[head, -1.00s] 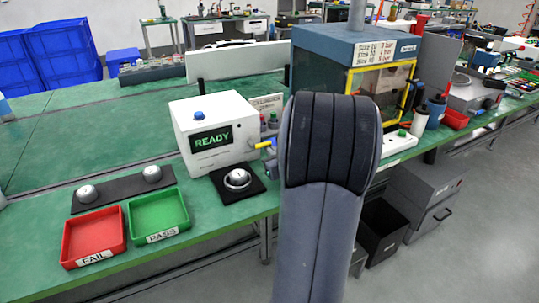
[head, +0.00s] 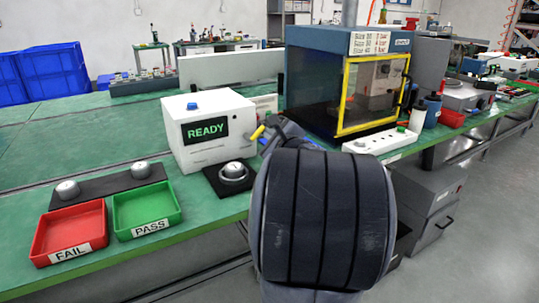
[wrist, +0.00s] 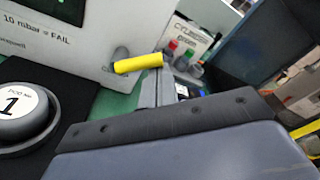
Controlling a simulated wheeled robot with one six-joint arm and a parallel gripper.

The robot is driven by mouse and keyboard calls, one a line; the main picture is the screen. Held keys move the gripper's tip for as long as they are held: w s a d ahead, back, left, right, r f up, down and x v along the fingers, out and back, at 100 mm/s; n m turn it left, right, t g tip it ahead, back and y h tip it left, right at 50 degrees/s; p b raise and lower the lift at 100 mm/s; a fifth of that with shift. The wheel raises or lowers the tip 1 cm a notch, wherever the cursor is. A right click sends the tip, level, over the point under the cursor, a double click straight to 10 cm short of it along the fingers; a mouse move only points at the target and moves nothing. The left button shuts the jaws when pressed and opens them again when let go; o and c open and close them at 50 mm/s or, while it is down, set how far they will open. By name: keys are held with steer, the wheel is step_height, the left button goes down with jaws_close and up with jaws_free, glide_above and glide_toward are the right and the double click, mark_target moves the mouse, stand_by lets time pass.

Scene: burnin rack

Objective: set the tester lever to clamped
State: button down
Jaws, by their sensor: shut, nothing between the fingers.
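The tester is a white box (head: 190,151) with a blue button on top and a screen reading READY. Its lever has a yellow handle (head: 257,132) sticking out at the right side. In the wrist view the yellow handle (wrist: 138,63) lies nearly level, with its right end at the tips of my gripper (wrist: 160,88). My fingers are shut, with nothing between them. I cannot tell whether they touch the handle. In the head view my own arm hides most of the gripper. A round metal part (head: 233,172) marked 1 sits on the black pad in front of the tester.
A red FAIL tray (head: 70,250) and a green PASS tray (head: 148,228) stand at the front left. Behind them a dark mat (head: 105,184) holds two round parts. A blue cabinet with a yellow-framed door (head: 342,95) and a white power strip (head: 382,141) are to the right.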

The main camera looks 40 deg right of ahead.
steer(key=n+b, duration=0.2)
steer(key=a+r+n+b, duration=0.1)
steer(key=n+b, duration=0.1)
steer(key=b, duration=0.1)
steer(key=shift+w+r+h+b, duration=0.1)
steer(key=shift+w+h+b, duration=0.05)
steer(key=shift+h+b, duration=0.2)
steer(key=shift+a+r+n, duration=0.15)
steer(key=shift+r+n, duration=0.05)
steer(key=shift+n, duration=0.1)
steer(key=shift+w+a+r+b, duration=0.15)
steer(key=shift+a+r+b, duration=0.35)
steer(key=shift+b, duration=0.15)
steer(key=shift+a+r, duration=0.1)
steer(key=shift+a, duration=0.05)
